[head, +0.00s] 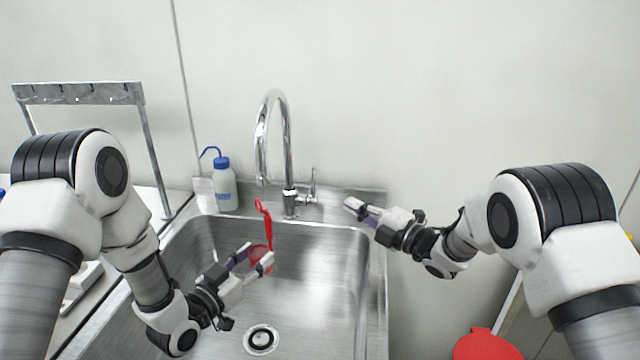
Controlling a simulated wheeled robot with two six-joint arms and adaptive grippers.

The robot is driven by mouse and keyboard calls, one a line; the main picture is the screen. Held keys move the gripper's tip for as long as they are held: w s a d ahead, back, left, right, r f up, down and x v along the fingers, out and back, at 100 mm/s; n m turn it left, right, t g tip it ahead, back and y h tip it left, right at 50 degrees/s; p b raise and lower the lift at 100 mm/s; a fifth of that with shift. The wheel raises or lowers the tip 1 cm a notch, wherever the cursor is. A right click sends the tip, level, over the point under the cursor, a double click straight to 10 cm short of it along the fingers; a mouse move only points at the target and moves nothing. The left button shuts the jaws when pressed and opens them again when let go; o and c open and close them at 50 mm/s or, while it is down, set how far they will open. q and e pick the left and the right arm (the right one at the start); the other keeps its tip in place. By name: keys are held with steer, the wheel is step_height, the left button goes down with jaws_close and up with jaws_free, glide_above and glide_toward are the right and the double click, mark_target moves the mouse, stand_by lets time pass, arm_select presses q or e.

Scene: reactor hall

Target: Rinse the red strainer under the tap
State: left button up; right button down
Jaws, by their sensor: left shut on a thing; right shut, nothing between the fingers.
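The red strainer (266,228) is in the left gripper (258,262), which is shut on it. Its red handle stands up nearly vertical below the spout of the chrome tap (288,150). Its bowl is at the fingers and partly hidden by them, above the sink basin (318,285). A faint thin line shows under the spout; I cannot tell for sure whether water runs. My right gripper (352,206) is shut and empty at the right rear rim of the sink, to the right of and apart from the tap lever (312,188).
A wash bottle with a blue cap (224,188) stands behind the sink's left rear corner. A metal rack with hooks (78,92) stands at the left. The drain (262,339) is at the basin's front. A red lid (486,346) is low at the right. The wall closes off the back.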

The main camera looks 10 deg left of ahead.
steer(key=s+n, duration=0.2)
glide_toward(312, 186)
steer(key=s+a+r, duration=0.2)
steer(key=a+r, duration=0.1)
steer(key=a, duration=0.1)
steer(key=w, duration=0.1)
steer(key=w+a, duration=0.1)
steer(key=w, duration=0.1)
steer(key=w+r, duration=0.1)
steer(key=shift+w+a, duration=0.25)
steer(key=shift+w, duration=0.1)
steer(key=shift+w, duration=0.1)
